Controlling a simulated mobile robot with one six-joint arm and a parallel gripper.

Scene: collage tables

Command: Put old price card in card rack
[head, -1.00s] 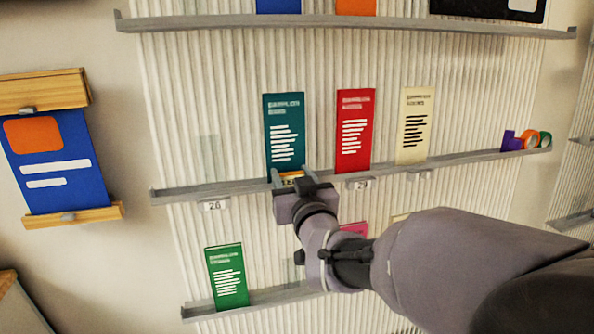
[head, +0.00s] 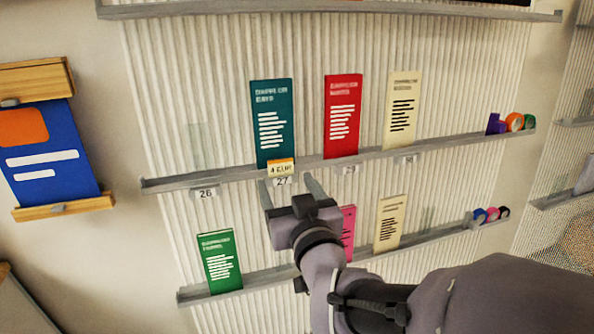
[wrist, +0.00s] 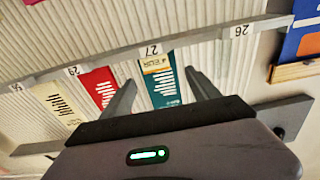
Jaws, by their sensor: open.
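The price card (head: 281,167), small and orange-yellow with "4 EUR" on it, stands on the middle rail above the label 27 (head: 282,181), at the foot of a teal leaflet (head: 272,120). In the wrist view the card (wrist: 156,64) shows upside down between my fingers in the picture. My gripper (head: 291,188) is open and empty, with its fingertips just below the card in the head view. The gripper (wrist: 160,80) also shows in the wrist view. I cannot tell which thing is the card rack.
The middle rail (head: 225,178) also holds a red leaflet (head: 342,115), a cream leaflet (head: 402,108) and tape rolls (head: 515,122). A lower rail (head: 265,275) holds a green leaflet (head: 219,262) and others, partly behind my arm. A blue board (head: 45,160) hangs left.

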